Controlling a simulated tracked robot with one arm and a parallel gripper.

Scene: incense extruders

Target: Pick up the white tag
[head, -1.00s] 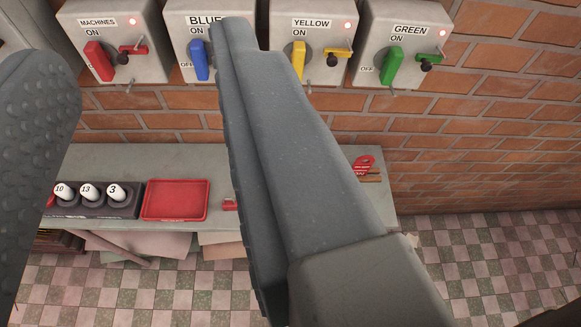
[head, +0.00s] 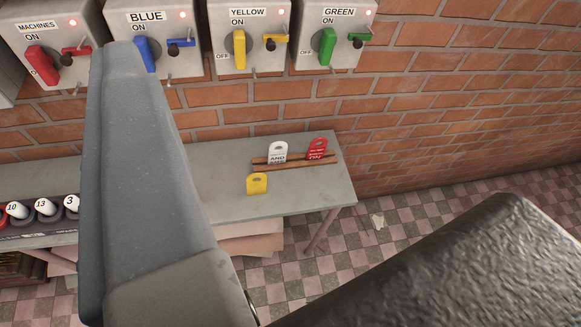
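The white tag (head: 277,153) stands upright in a slotted wooden rack (head: 296,160) at the back right of the grey bench. It has a hole near its top and dark print, partly legible as "AND". One long grey finger of my gripper (head: 140,170) fills the left of the view.
A red tag (head: 317,149) stands in the rack right of the white one. A yellow tag (head: 257,184) is in front of the rack. Switch boxes (head: 336,35) hang on the brick wall above. A large dark shape (head: 470,270) blocks the lower right.

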